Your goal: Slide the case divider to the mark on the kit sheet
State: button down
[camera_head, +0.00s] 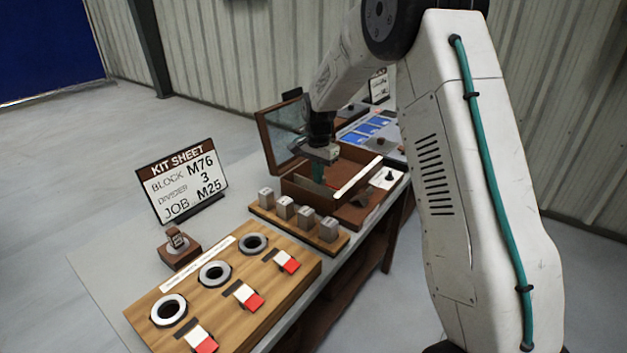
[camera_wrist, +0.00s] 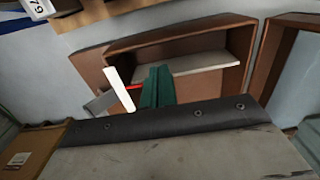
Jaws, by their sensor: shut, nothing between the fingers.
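The kit sheet (camera_head: 182,180) stands on the table at left and reads block M76, divider 3, job M25. The brown case (camera_head: 296,188) lies open beyond the block row, its lid (camera_head: 270,152) raised. My gripper (camera_head: 318,172) reaches down into the case; its green fingers (camera_wrist: 157,86) are shut and empty. A thin red sliver (camera_wrist: 132,87) lies between strip and fingers. A pale panel (camera_wrist: 200,70) crosses the case; I cannot tell whether it is the divider.
A wooden rack of grey blocks (camera_head: 305,216) stands directly before the case. Nearer is a board (camera_head: 240,265) with dark rings and red-ended tabs. A small brown stand (camera_head: 178,248) sits by the sheet. A blue-panelled item (camera_head: 370,130) lies beyond the case.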

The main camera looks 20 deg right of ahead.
aim_at(324, 177)
jog(key=shift+f, duration=1.35)
jog(key=shift+w+d, duration=0.1)
jog(key=shift+d, duration=0.05)
jog(key=shift+w+d, duration=0.4)
jog(key=shift+d, duration=0.3)
jog(key=shift+w+d, duration=0.4)
jog(key=shift+d, duration=0.35)
jog(key=shift+w+d, duration=0.45)
jog(key=shift+d, duration=0.3)
jog(key=shift+w+d, duration=0.4)
jog(key=shift+d, duration=0.4)
jog(key=shift+w+d, duration=0.45)
jog(key=shift+d, duration=0.25)
jog(key=shift+w+d, duration=0.4)
jog(key=shift+d, duration=0.3)
